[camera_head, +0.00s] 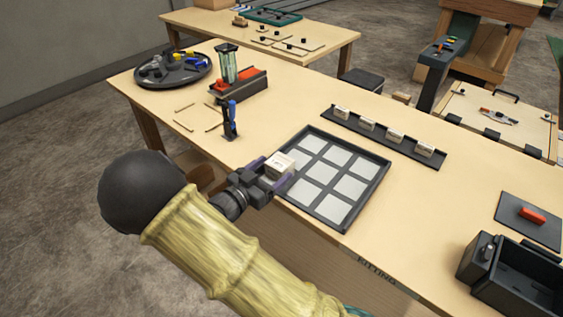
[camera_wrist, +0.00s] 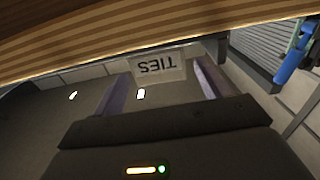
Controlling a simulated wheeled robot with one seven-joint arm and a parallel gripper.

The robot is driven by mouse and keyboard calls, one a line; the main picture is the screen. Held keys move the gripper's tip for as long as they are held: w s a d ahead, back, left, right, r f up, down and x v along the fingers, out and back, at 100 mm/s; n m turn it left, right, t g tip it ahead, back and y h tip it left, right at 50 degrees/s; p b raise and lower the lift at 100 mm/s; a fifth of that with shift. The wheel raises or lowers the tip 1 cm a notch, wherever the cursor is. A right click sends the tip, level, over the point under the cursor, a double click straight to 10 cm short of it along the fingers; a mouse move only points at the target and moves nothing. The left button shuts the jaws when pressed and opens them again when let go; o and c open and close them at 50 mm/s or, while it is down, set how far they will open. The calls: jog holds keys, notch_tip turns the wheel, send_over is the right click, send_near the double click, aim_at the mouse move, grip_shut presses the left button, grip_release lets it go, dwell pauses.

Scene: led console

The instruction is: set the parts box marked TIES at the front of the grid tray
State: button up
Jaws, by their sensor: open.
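The pale parts box (camera_head: 281,163) is at the left part of the grid tray (camera_head: 367,203), over or in its near-left cell. Its TIES label faces my wrist camera and reads upside down in the wrist view (camera_wrist: 158,67). My gripper (camera_head: 270,172) is open at the near side of the box. Its two purple fingers lie on either side of the box, and in the wrist view the gripper (camera_wrist: 160,86) shows a gap beside it. I cannot tell whether the box sits fully on the tray floor. The other visible tray cells are empty.
A dark rail (camera_head: 382,137) with several small pale boxes stands behind the tray. A blue tool in a stand (camera_head: 230,118) is to the left, before a red-and-black fixture (camera_head: 238,87). A black bin (camera_head: 520,278) is at the right front. Bare tabletop lies between.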

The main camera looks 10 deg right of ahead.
jog(key=v, duration=0.6)
jog(key=shift+s+a+r, duration=0.15)
jog(key=shift+s, duration=0.05)
jog(key=shift+w, duration=0.1)
dwell(0.3)
dwell(0.4)
